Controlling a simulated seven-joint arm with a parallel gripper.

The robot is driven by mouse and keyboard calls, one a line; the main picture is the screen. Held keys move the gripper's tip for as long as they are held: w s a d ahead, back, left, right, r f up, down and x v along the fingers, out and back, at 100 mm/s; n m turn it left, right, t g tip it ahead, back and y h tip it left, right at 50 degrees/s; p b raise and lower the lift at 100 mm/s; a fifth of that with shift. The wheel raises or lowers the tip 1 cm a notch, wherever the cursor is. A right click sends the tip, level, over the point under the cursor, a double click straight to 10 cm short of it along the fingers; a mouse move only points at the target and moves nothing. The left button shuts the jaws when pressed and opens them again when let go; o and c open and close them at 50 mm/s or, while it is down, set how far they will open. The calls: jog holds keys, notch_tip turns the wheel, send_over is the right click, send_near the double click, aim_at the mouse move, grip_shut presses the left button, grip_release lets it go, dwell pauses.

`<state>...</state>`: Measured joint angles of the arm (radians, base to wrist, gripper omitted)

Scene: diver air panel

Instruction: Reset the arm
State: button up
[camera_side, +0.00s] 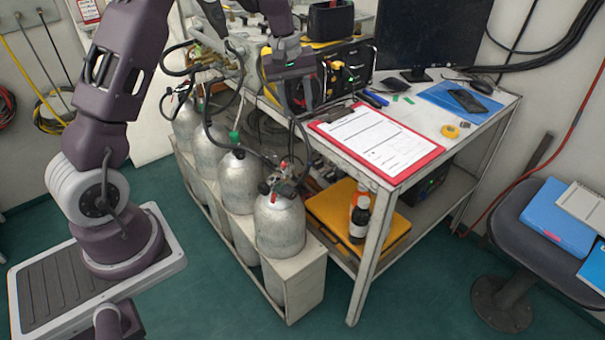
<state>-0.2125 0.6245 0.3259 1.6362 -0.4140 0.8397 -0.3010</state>
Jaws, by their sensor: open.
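My arm rises at the left of the picture and reaches across the top, with its end pointing down. My gripper (295,98) hangs in front of the near left edge of the table (375,172), above the row of silver air cylinders. Its two fingers are apart, and I see nothing held between them. The nearest cylinder (280,225) stands below the gripper, with a valve and red fitting (285,172) on top. Other cylinders (237,180) stand behind it in a pale rack (303,285). Hoses and equipment clutter the background behind the gripper.
A red clipboard (425,160) lies on the table, right of my gripper. Black hoses (212,125) loop around the cylinders. A stool (510,225) stands right; green floor (420,285) is clear in front.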

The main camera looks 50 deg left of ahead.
jog(key=s+d+r+m+t, duration=0.2)
jog(key=s+d+r+m, duration=0.4)
jog(key=s+d+r, duration=0.8)
jog(key=s+d+m+t, duration=0.2)
jog(key=s+m, duration=0.4)
jog(key=s, duration=1)
jog(key=shift+s+d+f+y, duration=0.2)
jog(key=shift+d+f+y, duration=0.1)
jog(key=shift+d, duration=0.25)
